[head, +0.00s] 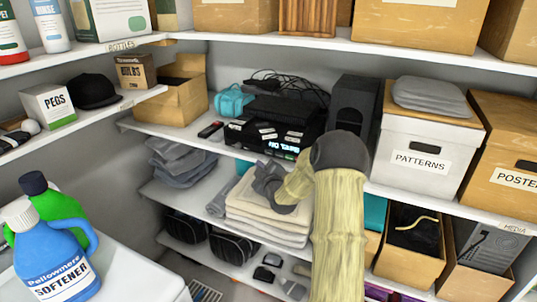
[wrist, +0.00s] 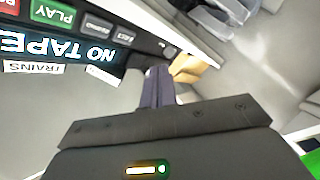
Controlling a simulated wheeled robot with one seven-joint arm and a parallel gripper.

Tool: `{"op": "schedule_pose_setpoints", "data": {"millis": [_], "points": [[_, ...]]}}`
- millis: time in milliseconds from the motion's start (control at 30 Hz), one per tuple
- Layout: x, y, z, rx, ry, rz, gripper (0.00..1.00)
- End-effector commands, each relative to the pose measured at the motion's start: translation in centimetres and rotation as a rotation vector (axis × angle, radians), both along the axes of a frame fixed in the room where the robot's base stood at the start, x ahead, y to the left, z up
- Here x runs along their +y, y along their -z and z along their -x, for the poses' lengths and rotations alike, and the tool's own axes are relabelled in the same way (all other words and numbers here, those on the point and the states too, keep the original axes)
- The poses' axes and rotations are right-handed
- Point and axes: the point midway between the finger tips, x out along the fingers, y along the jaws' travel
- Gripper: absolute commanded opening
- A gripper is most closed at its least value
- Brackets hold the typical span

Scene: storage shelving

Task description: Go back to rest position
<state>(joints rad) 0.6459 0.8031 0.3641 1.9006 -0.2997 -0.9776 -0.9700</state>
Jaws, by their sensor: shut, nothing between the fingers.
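My arm rises in the head view from the bottom, with pale ribbed links and a dark elbow, then bends left. Its dark grey end with my gripper (head: 268,180) is in front of the folded towels, below the black video player (head: 275,127). In the wrist view my gripper (wrist: 157,75) is shut and empty, its dark fingers together. The player's front shows there upside down, with a lit NO TAPE display (wrist: 58,47) and a green PLAY button (wrist: 52,14). The fingers are close to the player's front; I cannot tell whether they touch it.
Folded beige towels (head: 265,222) and grey cloths (head: 182,162) lie on the shelf below. A black speaker (head: 352,105) and the white PATTERNS box (head: 425,150) stand right of the player. Detergent bottles (head: 55,245) stand at the lower left. Open space lies before the left shelves.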

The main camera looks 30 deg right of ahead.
Motion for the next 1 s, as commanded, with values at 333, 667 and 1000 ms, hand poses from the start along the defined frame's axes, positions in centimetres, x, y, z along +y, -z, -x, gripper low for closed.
{"op": "schedule_pose_setpoints", "data": {"millis": [333, 667, 1000], "points": [[0.2, 0.0, 0.0, 0.006, -0.002, -0.003, 0.0], [8.0, 1.1, 4.3, 0.321, -0.037, -0.186, 0.0], [16.0, 2.4, 18.8, 0.795, 0.163, -0.494, 0.0]]}}
